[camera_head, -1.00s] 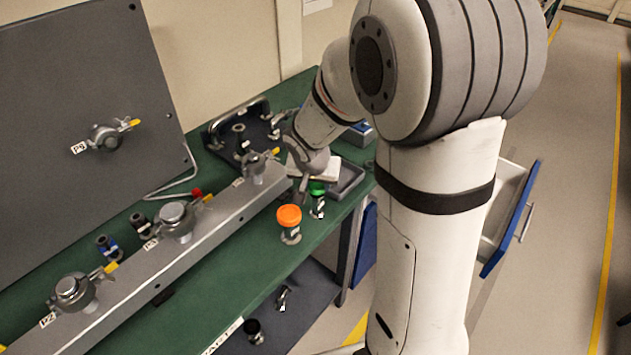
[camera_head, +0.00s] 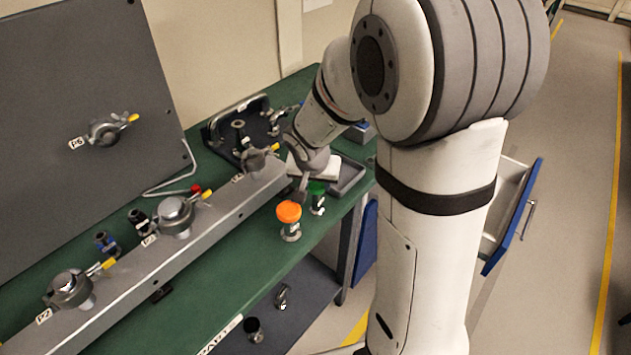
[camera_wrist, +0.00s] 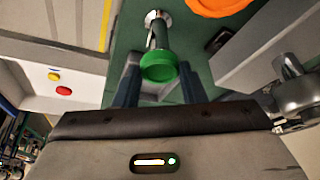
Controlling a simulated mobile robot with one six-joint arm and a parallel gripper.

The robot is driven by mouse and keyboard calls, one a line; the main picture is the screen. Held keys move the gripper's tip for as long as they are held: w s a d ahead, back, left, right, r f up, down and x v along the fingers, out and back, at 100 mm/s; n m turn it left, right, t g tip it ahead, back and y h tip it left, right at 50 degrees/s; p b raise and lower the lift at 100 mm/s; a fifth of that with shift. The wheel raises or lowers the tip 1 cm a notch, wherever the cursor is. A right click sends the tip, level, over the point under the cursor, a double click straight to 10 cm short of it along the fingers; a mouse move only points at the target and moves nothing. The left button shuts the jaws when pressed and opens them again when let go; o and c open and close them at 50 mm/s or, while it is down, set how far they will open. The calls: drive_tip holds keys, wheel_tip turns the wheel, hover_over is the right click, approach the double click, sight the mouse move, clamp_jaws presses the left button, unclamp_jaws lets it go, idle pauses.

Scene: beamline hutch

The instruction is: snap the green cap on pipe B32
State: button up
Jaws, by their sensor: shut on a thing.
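The green cap (camera_head: 316,187) is at the top of a small upright pipe (camera_head: 317,206) near the bench's front edge. In the wrist view the green cap (camera_wrist: 158,68) is between my two fingers, with the pipe's stem (camera_wrist: 157,38) and pale metal foot (camera_wrist: 157,17) beyond it. My gripper (camera_wrist: 158,88) is shut on the green cap; in the head view my gripper (camera_head: 304,190) is partly hidden. I cannot tell whether the cap is fully seated. No B32 label is readable.
An orange cap (camera_head: 289,211) tops another pipe just left of the green one. A grey rail (camera_head: 200,235) with clamped fittings runs along the bench. A grey tray (camera_head: 349,177) is behind, and an open drawer (camera_head: 510,210) is at right.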

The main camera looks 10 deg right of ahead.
drive_tip(key=o, duration=1)
drive_tip(key=shift+v, duration=3.85)
drive_tip(key=s+r, duration=0.1)
drive_tip(key=s, duration=0.2)
drive_tip(key=s+d+r+n, duration=0.1)
drive_tip(key=s, duration=0.2)
drive_tip(key=s+d+r+n, duration=0.1)
drive_tip(key=s, duration=0.3)
drive_tip(key=shift+r+y, duration=0.15)
drive_tip(key=shift+y, duration=0.25)
drive_tip(key=s+n, duration=0.1)
drive_tip(key=s, duration=0.3)
drive_tip(key=s+n+y, duration=0.1)
drive_tip(key=s+n, duration=0.1)
drive_tip(key=s, duration=0.2)
drive_tip(key=shift+a+r+g, duration=0.2)
drive_tip(key=shift+g, duration=0.2)
